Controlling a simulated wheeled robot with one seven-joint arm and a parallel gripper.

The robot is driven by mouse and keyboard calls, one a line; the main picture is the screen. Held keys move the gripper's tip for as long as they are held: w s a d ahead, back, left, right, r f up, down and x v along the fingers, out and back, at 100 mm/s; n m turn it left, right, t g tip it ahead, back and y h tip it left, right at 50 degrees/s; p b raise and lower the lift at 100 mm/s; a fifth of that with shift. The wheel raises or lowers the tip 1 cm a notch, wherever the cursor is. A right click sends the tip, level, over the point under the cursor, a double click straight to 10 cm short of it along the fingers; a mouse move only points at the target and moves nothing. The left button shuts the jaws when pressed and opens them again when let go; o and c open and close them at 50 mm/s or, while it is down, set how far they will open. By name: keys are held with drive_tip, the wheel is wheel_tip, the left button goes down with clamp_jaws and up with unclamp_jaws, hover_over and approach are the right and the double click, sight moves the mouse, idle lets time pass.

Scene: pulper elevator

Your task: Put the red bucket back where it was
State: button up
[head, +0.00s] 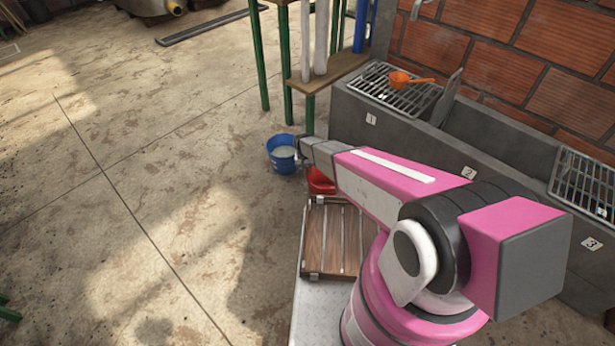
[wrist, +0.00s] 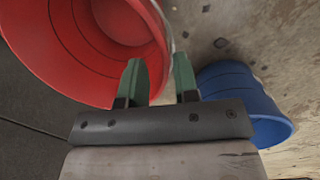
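The red bucket (head: 318,186) stands on the floor beside the concrete basins in the head view, partly hidden by my arm. In the wrist view the red bucket (wrist: 60,50) fills the upper left, with its open mouth facing the camera. My gripper (wrist: 160,75) is open, with two green fingers apart. The bucket's rim appears between the fingers in the picture; I cannot tell whether either touches it. In the head view my gripper (head: 303,150) is above and between the red bucket and a blue bucket (head: 283,162), its fingers not clear.
The blue bucket also shows right of the fingers in the wrist view (wrist: 245,95), close to them. Concrete basins (head: 393,135) run along the right. A green-legged stand (head: 310,112) is behind. A slatted wooden rack (head: 328,240) lies nearer me. Floor at left is clear.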

wheel_tip(320, 180, up, 7)
drive_tip(key=s+d+r, duration=0.6)
drive_tip(key=d+r, duration=0.3)
drive_tip(key=r, duration=0.1)
drive_tip(key=s+d+r+m+y, duration=0.1)
drive_tip(key=s+d+r, duration=0.5)
drive_tip(key=d+r, duration=0.4)
drive_tip(key=s+d+r, duration=0.6)
drive_tip(key=d+r, duration=0.3)
drive_tip(key=r, duration=0.2)
drive_tip(key=shift+d+t, duration=0.2)
drive_tip(key=shift+t, duration=0.2)
drive_tip(key=shift+s+d+f, duration=0.1)
